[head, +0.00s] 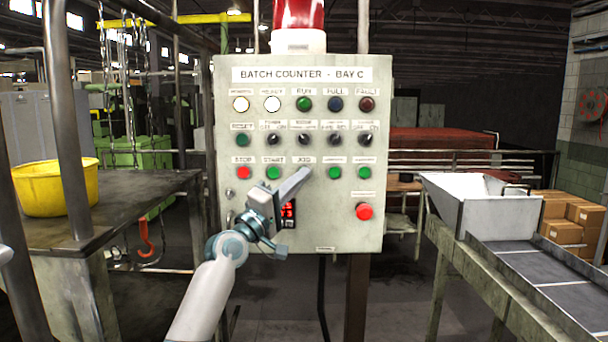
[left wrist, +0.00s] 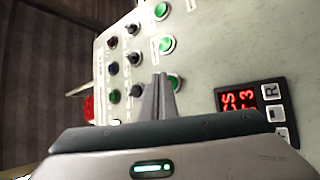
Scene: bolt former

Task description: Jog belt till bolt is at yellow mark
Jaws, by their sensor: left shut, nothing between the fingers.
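The control panel (head: 317,232) labelled "BATCH COUNTER - BAY C" stands in front of me in the head view. My left gripper (head: 304,174) is shut and empty, its fingertips at the spot under the JOG label (head: 304,160), covering the button there. In the left wrist view the closed fingertips (left wrist: 160,84) are close beside a partly hidden green button (left wrist: 174,79); I cannot tell whether they touch it. The conveyor belt (head: 545,268) is at the right, dark with pale cross lines. I cannot make out a bolt or yellow mark on it. My right gripper is not in view.
A red display (left wrist: 240,96) sits near the fingers. Green START (head: 273,173) and red STOP (head: 243,173) buttons are to the left, a large red button (head: 364,211) lower right. A yellow bowl (head: 58,187) stands on the left table. A white hopper (head: 480,205) stands by the belt.

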